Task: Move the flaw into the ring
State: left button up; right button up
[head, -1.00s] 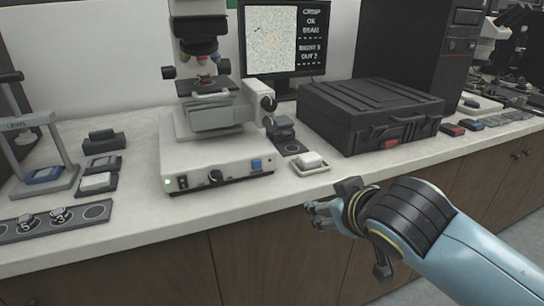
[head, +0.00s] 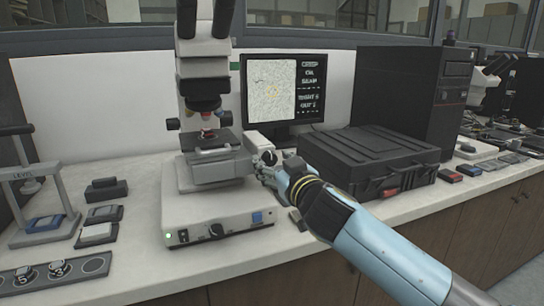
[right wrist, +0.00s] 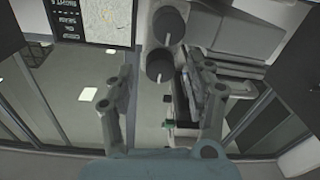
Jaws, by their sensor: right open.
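The monitor (head: 281,95) shows a pale speckled picture with a faint yellowish ring mark (head: 273,91) and a text panel. A small darker mark shows left of it; I cannot tell surely that it is the flaw. The microscope (head: 207,100) stands left of the monitor, with a specimen on its stage (head: 210,141). My right gripper (head: 264,168) is open beside the knobs (head: 268,157) at the stage's right. In the right wrist view, two round dark knobs (right wrist: 160,66) lie between the spread fingers (right wrist: 163,80); contact cannot be told. My left gripper is out of view.
A black case (head: 365,160) stands right of my right gripper, near a dark computer tower (head: 405,95). My right arm partly hides a small tray (head: 297,219). A levelling press (head: 35,190) and a dark slot strip (head: 50,275) are at the left.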

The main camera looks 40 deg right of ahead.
jog(key=shift+x, duration=0.75)
grip_shut()
